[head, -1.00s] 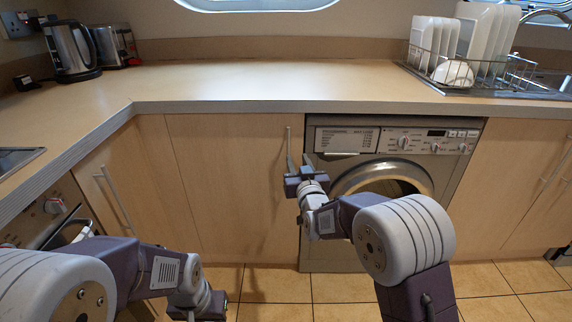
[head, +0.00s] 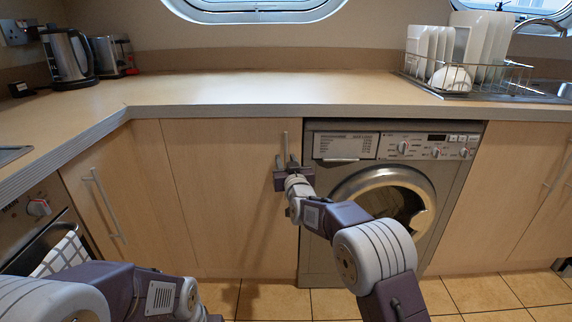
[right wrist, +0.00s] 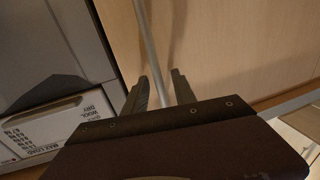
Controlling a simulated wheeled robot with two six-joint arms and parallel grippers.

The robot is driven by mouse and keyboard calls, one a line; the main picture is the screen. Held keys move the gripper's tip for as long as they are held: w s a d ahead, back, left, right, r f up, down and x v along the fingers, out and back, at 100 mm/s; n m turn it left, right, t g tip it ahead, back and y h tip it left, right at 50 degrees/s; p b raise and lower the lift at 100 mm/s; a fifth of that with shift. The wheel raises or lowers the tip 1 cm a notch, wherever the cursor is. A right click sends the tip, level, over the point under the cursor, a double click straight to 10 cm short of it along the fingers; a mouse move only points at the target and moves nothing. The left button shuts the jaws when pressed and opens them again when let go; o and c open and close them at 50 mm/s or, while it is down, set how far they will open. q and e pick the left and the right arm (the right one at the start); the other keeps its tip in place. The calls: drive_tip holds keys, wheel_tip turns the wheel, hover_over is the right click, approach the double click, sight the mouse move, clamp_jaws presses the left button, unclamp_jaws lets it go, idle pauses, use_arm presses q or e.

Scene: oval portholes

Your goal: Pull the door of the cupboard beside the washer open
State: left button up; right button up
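The cupboard door (head: 230,205), pale wood, is left of the washer (head: 390,190) and looks shut. Its thin upright metal handle (head: 285,145) is near the door's right edge. My right gripper (head: 285,163) is at the handle. In the right wrist view the handle (right wrist: 147,35) runs between the two spread fingers of my right gripper (right wrist: 160,82), with a gap visible on each side. The handle's lower part is hidden behind the gripper.
The worktop (head: 270,90) overhangs the door, with a kettle (head: 68,58) at left and a dish rack (head: 465,75) at right. An oven (head: 45,235) with a towel is at lower left. Tiled floor (head: 270,300) shows in front.

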drive_tip(key=shift+w, duration=0.1)
clamp_jaws()
idle(1.4)
